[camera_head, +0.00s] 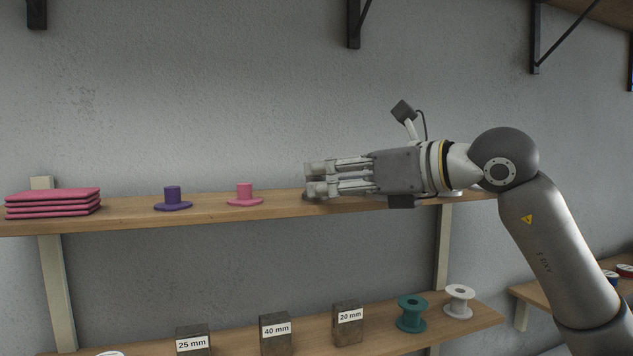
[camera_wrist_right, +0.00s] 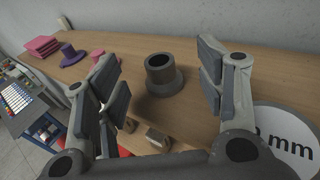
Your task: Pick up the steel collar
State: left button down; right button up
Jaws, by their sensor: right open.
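The steel collar (camera_wrist_right: 162,76) is a dark grey flanged ring with a short upright tube. It stands on the wooden upper shelf, flange down, in the right wrist view. My right gripper (camera_head: 318,181) is level over the shelf, pointing left in the head view, and hides most or all of the collar there. In the right wrist view my right gripper (camera_wrist_right: 158,80) is open, with the collar beyond and between its spread fingers, apart from both. My left gripper is not in view.
On the upper shelf (camera_head: 285,210) stand a pink flanged collar (camera_head: 244,195), a purple one (camera_head: 172,199) and a pink folded stack (camera_head: 53,203). A white disc marked "mm" (camera_wrist_right: 285,135) lies close to my right finger. Labelled blocks (camera_head: 275,335) and spools (camera_head: 411,315) stand on the lower shelf.

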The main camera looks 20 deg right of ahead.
aim_at(320, 177)
jog(key=p+x, duration=0.1)
jog(key=x, duration=0.3)
jog(key=shift+s, duration=0.1)
jog(key=shift+c, duration=1.1)
jog(key=c, duration=1)
